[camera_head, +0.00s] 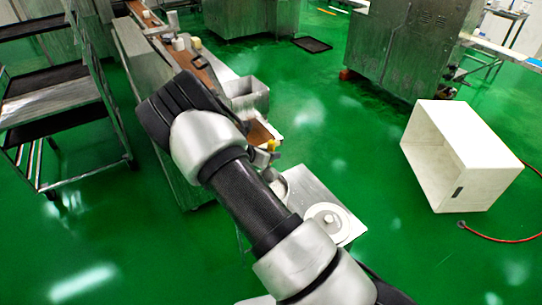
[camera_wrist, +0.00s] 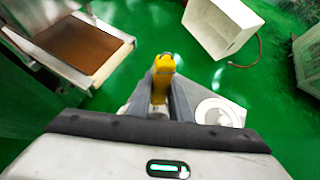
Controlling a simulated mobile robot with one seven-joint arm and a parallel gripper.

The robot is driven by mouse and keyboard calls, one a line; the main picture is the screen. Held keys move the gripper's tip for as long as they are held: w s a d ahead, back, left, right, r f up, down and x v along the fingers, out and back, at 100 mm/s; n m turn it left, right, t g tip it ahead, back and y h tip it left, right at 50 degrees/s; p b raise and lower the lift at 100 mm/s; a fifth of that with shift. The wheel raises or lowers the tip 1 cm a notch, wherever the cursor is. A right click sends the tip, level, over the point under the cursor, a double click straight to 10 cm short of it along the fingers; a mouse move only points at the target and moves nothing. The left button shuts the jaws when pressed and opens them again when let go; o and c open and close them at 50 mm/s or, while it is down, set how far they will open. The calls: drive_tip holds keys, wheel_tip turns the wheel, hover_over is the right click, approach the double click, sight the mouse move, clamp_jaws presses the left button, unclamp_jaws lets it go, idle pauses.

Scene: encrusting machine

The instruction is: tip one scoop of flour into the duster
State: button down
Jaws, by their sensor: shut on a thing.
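My gripper (camera_wrist: 162,90) is shut on a yellow piece, which looks like the handle of the scoop (camera_wrist: 164,65). The yellow also shows as a small spot beyond my arm in the camera_head view (camera_head: 271,146). The scoop's bowl and any flour in it are hidden. A round white container (camera_head: 327,220) with a pale middle stands on a small metal table (camera_head: 341,205); in the wrist view it is to the right of my gripper (camera_wrist: 218,112). I cannot tell whether it holds the flour. I cannot make out the duster for certain.
A conveyor with a brown belt (camera_wrist: 81,45) lies at the left in the wrist view. A metal box (camera_head: 245,97) stands beside it. A large white open box (camera_head: 462,155) sits on the green floor at right, near a red hose (camera_head: 497,237). A rack (camera_head: 55,100) stands left.

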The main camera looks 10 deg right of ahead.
drive_tip(key=shift+s+a+f+t+h+b, duration=0.3)
drive_tip(key=shift+f+b, duration=0.65)
drive_tip(key=shift+b, duration=0.8)
drive_tip(key=shift+s+a+f+t+h+b, duration=0.15)
drive_tip(key=shift+f+t+h+b, duration=0.2)
drive_tip(key=shift+f+b, duration=1)
drive_tip(key=shift+s+a+f+t+h+b, duration=0.15)
drive_tip(key=shift+s+f+t+h+b, duration=0.3)
drive_tip(key=shift+b, duration=1.7)
drive_tip(key=shift+a+f+b, duration=0.1)
drive_tip(key=shift+f+b, duration=0.75)
drive_tip(key=shift+f, duration=0.6)
drive_tip(key=s+a+g+y+p, duration=0.1)
drive_tip(key=p, duration=0.3)
drive_tip(key=s+a+g+y+p, duration=0.1)
drive_tip(key=p, duration=0.3)
drive_tip(key=shift+s+f+g+y, duration=0.3)
drive_tip(key=shift+f+g+y, duration=0.05)
drive_tip(key=shift+g+y, duration=0.05)
drive_tip(key=shift+w+d+g+p, duration=0.2)
drive_tip(key=shift+g+p, duration=0.1)
drive_tip(key=shift+p, duration=0.75)
drive_tip(key=shift+w+f+g+y+p, duration=0.1)
drive_tip(key=shift+f+g+y+p, duration=0.25)
drive_tip(key=shift+p, duration=0.5)
drive_tip(key=shift+w+d+y+p, duration=0.15)
drive_tip(key=shift+y+p, duration=0.2)
drive_tip(key=shift+p, duration=0.5)
